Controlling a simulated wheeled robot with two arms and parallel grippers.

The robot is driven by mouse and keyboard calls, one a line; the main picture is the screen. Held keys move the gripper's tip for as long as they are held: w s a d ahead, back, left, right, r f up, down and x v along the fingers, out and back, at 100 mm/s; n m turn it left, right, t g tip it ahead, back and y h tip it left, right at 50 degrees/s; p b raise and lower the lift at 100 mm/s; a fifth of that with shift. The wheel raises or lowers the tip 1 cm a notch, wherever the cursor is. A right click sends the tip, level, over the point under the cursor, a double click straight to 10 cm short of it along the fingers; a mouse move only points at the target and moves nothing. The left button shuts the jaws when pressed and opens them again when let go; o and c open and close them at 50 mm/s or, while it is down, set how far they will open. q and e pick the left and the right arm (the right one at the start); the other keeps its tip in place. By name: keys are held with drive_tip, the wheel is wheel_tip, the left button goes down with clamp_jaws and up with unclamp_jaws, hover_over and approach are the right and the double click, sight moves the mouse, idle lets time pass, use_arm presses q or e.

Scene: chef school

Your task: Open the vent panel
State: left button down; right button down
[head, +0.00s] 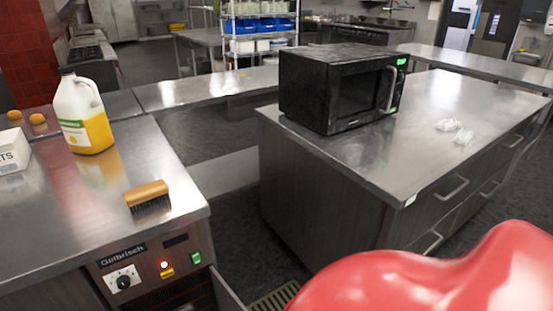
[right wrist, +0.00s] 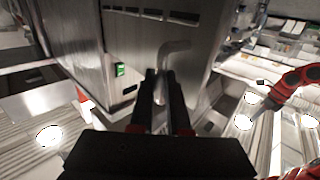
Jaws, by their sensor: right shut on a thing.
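In the right wrist view, a steel panel (right wrist: 140,45) has a row of dark vent-like slots along its top. A bent metal handle (right wrist: 175,47) stands out from it. My right gripper (right wrist: 162,88) is at the lower part of this handle, with its two black fingers shut on it. The exact contact is partly hidden between the fingers. I cannot make out any open gap at the panel. My left gripper does not show in either view, and the head view shows neither gripper.
A green switch (right wrist: 119,70) is left of the handle. In the head view, a black microwave (head: 340,88) stands on a steel counter (head: 350,165). A yellow jug (head: 85,125) and a brush (head: 148,196) stand on the left counter. Dark floor lies between the counters.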

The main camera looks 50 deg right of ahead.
drive_tip(key=c, duration=1.2)
unclamp_jaws()
drive_tip(key=shift+f, duration=0.1)
drive_tip(key=shift+o, duration=0.2)
drive_tip(key=b+v, duration=0.5)
drive_tip(key=v, duration=1.2)
drive_tip(key=shift+d+b, duration=0.15)
drive_tip(key=shift+b, duration=0.15)
drive_tip(key=shift+s+f, duration=0.1)
